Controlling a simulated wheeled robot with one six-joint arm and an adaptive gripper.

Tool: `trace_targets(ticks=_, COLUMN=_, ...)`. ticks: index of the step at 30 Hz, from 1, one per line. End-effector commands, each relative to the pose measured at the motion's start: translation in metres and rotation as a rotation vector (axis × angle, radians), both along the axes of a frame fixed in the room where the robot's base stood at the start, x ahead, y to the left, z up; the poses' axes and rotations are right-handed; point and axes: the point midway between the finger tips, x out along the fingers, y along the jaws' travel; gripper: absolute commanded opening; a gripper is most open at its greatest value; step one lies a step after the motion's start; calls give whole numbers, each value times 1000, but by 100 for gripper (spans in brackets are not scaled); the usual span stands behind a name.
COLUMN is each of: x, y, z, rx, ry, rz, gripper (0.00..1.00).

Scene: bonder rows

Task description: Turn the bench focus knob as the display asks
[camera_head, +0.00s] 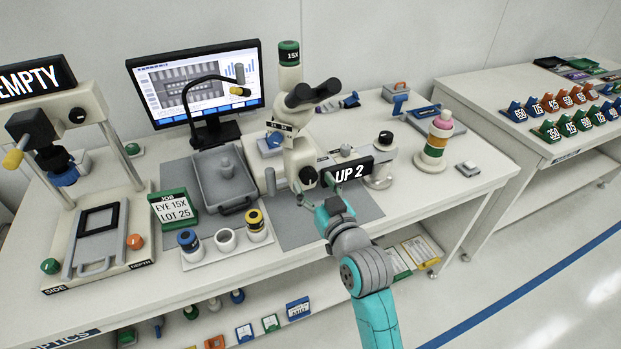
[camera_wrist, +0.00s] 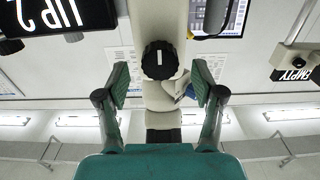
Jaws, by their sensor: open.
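The microscope (camera_head: 290,130) stands on the bench with a small display (camera_head: 350,169) reading "UP 2". The display also shows upside down in the wrist view (camera_wrist: 60,15). The black focus knob (camera_head: 308,177) is on the microscope's lower body. In the wrist view the knob (camera_wrist: 160,60) is round and ridged, with a white mark running up and down the picture. My gripper (camera_head: 316,196) is in front of the knob. In the wrist view my gripper (camera_wrist: 160,83) is open, one pad on each side of the knob, with gaps between.
Left of the microscope are a grey tray (camera_head: 237,208), a job card (camera_head: 174,208) reading "EYE 15X LOT 25" and a white holder (camera_head: 198,257) with eyepieces. A striped tower (camera_head: 436,140) stands to the right. A monitor (camera_head: 137,84) is behind.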

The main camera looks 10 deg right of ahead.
Motion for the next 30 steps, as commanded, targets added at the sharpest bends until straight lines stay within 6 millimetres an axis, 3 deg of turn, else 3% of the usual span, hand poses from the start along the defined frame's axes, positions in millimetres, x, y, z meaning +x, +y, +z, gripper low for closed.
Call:
trace_targets(ticks=6, x=21, y=6, z=0, rx=-1, ry=0, rz=0, gripper=68)
trace_targets(ticks=17, x=25, y=7, z=0, rx=-1, ry=1, rz=0, gripper=68)
trace_targets(ticks=24, x=25, y=7, z=0, rx=-1, ry=1, rz=0, gripper=10)
trace_targets(ticks=30, x=25, y=7, z=0, rx=4, ry=2, rz=0, gripper=8)
